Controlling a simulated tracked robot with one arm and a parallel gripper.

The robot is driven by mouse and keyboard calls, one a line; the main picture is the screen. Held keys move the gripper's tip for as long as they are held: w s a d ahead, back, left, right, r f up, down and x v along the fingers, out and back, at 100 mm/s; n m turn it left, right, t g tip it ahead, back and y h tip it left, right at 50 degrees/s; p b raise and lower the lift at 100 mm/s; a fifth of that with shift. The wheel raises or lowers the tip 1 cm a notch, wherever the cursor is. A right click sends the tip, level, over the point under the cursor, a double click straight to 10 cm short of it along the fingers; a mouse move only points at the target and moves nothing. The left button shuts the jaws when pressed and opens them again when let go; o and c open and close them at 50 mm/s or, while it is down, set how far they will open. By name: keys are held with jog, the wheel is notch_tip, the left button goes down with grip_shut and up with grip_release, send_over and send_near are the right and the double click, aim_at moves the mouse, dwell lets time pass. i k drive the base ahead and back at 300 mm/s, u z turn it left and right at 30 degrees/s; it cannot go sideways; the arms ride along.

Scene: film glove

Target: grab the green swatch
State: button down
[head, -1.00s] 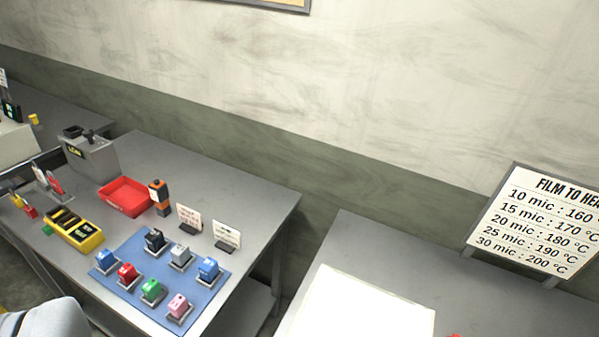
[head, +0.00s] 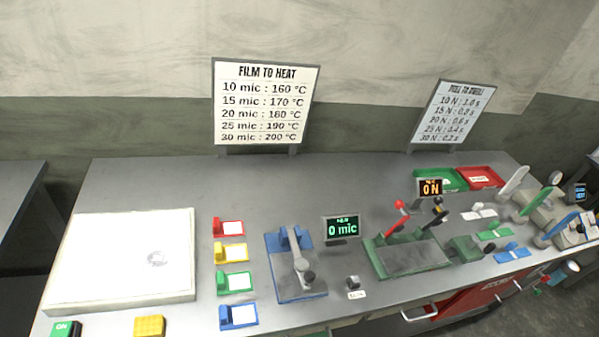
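The green swatch (head: 233,284), a small green holder with a white card, lies on the grey bench. It is third from the back in a column of coloured swatches. The yellow swatch (head: 230,253) is just behind it and the blue swatch (head: 238,317) just in front. The red swatch (head: 229,228) is at the back of the column. My gripper is not in view.
A white panel (head: 122,258) lies left of the swatches. A blue device (head: 296,268) and a display reading 0 mic (head: 343,229) stand to the right. A green device (head: 405,258) is farther right. The bench (head: 160,183) behind is clear.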

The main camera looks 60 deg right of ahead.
aim_at(237, 282)
jog(key=z, duration=0.45)
jog(key=k, duration=0.9)
jog(key=z, duration=0.35)
